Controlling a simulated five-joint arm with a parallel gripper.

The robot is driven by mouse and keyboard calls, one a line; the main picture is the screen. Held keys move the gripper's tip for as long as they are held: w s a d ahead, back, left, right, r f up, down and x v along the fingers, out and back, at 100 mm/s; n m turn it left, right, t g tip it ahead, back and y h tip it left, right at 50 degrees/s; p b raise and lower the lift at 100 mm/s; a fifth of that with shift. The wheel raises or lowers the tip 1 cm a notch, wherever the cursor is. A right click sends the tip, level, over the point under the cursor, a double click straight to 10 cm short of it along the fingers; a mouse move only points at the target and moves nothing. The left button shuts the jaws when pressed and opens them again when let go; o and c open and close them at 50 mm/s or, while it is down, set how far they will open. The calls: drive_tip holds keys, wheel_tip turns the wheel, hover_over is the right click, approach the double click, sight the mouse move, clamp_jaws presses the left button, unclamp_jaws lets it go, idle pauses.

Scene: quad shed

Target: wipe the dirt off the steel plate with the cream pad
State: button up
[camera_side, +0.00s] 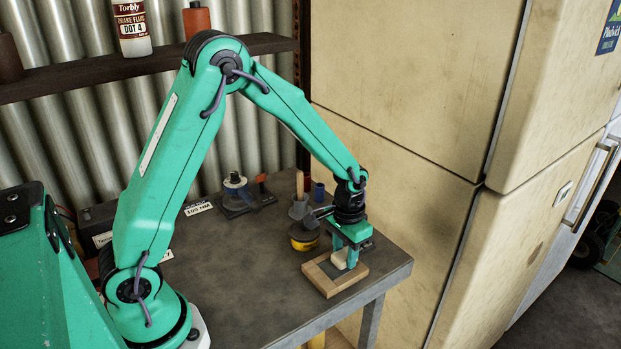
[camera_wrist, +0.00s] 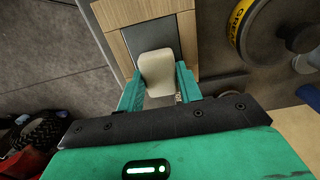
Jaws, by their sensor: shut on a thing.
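The cream pad (camera_wrist: 157,72) is between the two green fingers of my gripper (camera_wrist: 159,92), which is shut on it. In the side view the pad (camera_side: 340,258) is low between the fingers of my gripper (camera_side: 346,257), over the steel plate. The steel plate (camera_wrist: 150,38) is a grey panel set in a wooden frame (camera_wrist: 120,42); the frame also shows in the side view (camera_side: 322,282) near the bench's front right corner. The pad and fingers cover part of the plate. I cannot make out any dirt on the bare part, nor whether the pad touches the plate.
A yellow-banded round tin (camera_side: 304,238) stands just behind the frame, beside a pot (camera_side: 299,209) holding a wooden handle. A tall beige cabinet (camera_side: 400,180) rises close behind the bench's right end. The bench top (camera_side: 250,270) left of the frame is clear.

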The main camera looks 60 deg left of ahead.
sight(323, 274)
drive_tip(key=shift+s, duration=3.05)
wheel_tip(323, 274, up, 8)
drive_tip(key=shift+r, duration=0.1)
